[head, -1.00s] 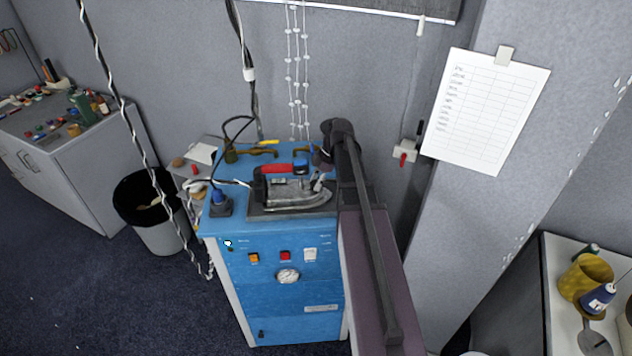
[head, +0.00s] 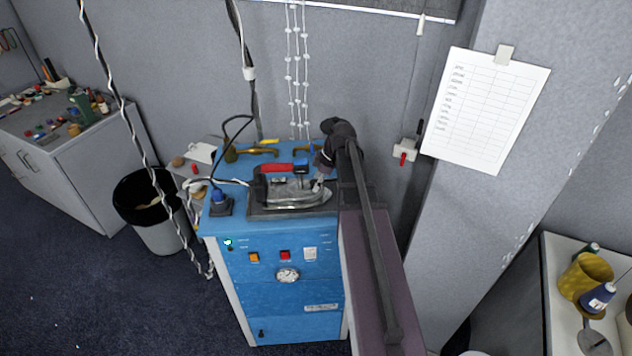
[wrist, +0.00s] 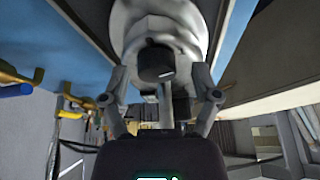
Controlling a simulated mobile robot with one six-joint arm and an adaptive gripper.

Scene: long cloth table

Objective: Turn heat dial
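A steam iron (head: 290,190) with a red handle (head: 278,168) and a silver body lies on a dark pad on top of the blue cabinet (head: 275,232). A small blue part (head: 301,165) stands near the handle's right end. A round white dial (head: 288,275) sits on the cabinet's front panel.
A blue-topped plug or bottle (head: 220,203) stands left of the iron, with cords above. Brass fittings (head: 255,152) lie behind it. A purple padded board (head: 375,280) adjoins on the right. A waste bin (head: 160,230) stands left on the floor.

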